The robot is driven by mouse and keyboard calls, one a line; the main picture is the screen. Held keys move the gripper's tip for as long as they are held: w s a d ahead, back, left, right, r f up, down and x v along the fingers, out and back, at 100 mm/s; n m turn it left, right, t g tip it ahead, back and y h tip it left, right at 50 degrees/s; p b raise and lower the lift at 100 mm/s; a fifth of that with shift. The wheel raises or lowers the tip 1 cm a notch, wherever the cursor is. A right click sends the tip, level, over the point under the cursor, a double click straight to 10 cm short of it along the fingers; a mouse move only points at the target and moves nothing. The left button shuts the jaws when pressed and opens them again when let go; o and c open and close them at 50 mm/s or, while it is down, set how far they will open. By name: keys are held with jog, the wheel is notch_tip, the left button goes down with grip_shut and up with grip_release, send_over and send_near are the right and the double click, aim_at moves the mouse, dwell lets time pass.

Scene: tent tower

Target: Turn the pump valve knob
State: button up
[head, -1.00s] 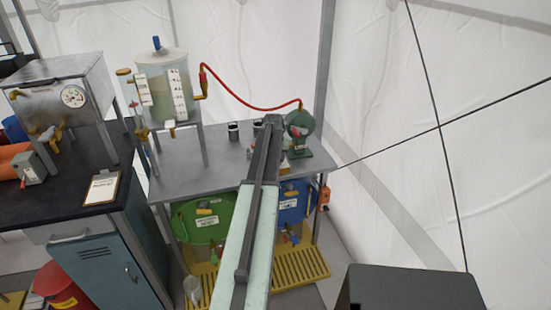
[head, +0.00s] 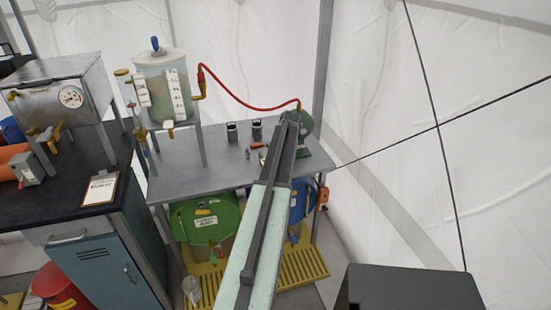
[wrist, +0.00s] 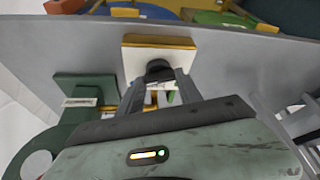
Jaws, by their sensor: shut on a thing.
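The green pump (head: 307,120) stands at the right end of the grey table, partly hidden by my arm. A red hose (head: 245,104) runs to its top. In the wrist view its green base (wrist: 80,92) lies left of my gripper (wrist: 155,82). My gripper is shut on a dark round knob (wrist: 158,69) in front of a white plate with a yellow edge (wrist: 135,60). In the head view, my arm hides the knob, the plate and the fingertips. I cannot tell how the knob is turned.
The grey table (head: 190,172) also carries a clear tank (head: 160,90), two small dark cups (head: 232,132) and a small orange item (head: 257,145). A green drum (head: 205,222) and a blue drum (head: 310,198) lie beneath. A black counter (head: 50,200) stands at the left.

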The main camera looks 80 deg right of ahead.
jog(key=shift+s, duration=0.15)
dwell(0.4)
jog(key=o, duration=1.4)
jog(key=shift+r, duration=0.1)
jog(key=p+v, duration=0.7)
jog(key=shift+s+a+r, duration=0.1)
jog(key=shift+s+r, duration=0.05)
jog(key=shift+r, duration=0.1)
jog(key=shift+r, duration=0.1)
